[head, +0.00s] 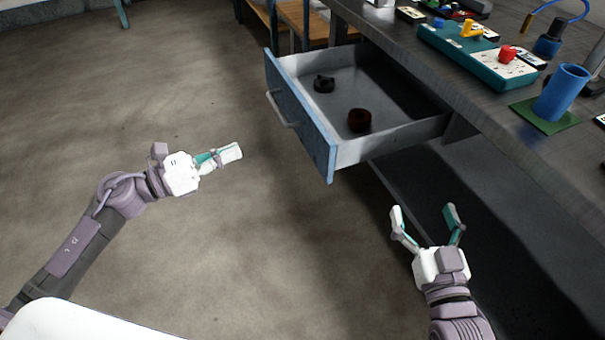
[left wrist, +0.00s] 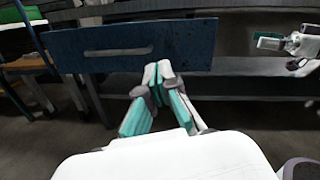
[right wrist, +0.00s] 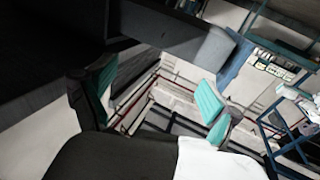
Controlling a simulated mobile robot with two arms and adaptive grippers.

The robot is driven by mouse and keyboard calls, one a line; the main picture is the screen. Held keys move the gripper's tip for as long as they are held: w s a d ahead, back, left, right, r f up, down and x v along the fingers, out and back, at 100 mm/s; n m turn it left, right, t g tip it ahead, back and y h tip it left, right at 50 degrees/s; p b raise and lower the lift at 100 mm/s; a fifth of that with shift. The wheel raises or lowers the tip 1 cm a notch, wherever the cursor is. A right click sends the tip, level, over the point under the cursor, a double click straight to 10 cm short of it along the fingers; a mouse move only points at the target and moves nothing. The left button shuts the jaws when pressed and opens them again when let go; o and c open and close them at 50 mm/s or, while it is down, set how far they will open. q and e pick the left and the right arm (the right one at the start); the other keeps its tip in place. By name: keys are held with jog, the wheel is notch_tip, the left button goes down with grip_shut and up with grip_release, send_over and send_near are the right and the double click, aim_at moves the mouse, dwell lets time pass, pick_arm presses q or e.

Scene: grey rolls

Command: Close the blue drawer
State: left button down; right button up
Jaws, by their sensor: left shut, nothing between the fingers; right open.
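The blue drawer (head: 305,120) stands pulled out from under the workbench, with a grey bar handle (head: 281,110) on its front. My right gripper (head: 425,212) is open and empty, below and right of the drawer beside the bench.
The workbench top (head: 440,90) carries a teal board (head: 470,58) with coloured parts and a blue cup (head: 562,92) on a green mat (head: 543,120). Wooden furniture (head: 300,20) stands behind the drawer. The floor left of the drawer is clear.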

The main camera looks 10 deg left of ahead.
pick_arm(q)
jog(key=s+d+m+g+h+b, duration=0.1)
jog(key=s+d+m+g, duration=0.1)
jog(key=m, duration=0.2)
send_near(314, 139)
jog(key=x, duration=0.7)
jog(key=shift+d+p, duration=0.2)
jog(key=shift+p, duration=0.15)
pick_arm(e)
jog(key=shift+s+d+r, duration=0.2)
jog(key=shift+s+r, duration=0.4)
jog(key=shift+s, duration=0.05)
pick_arm(q)
jog(key=shift+d, duration=0.1)
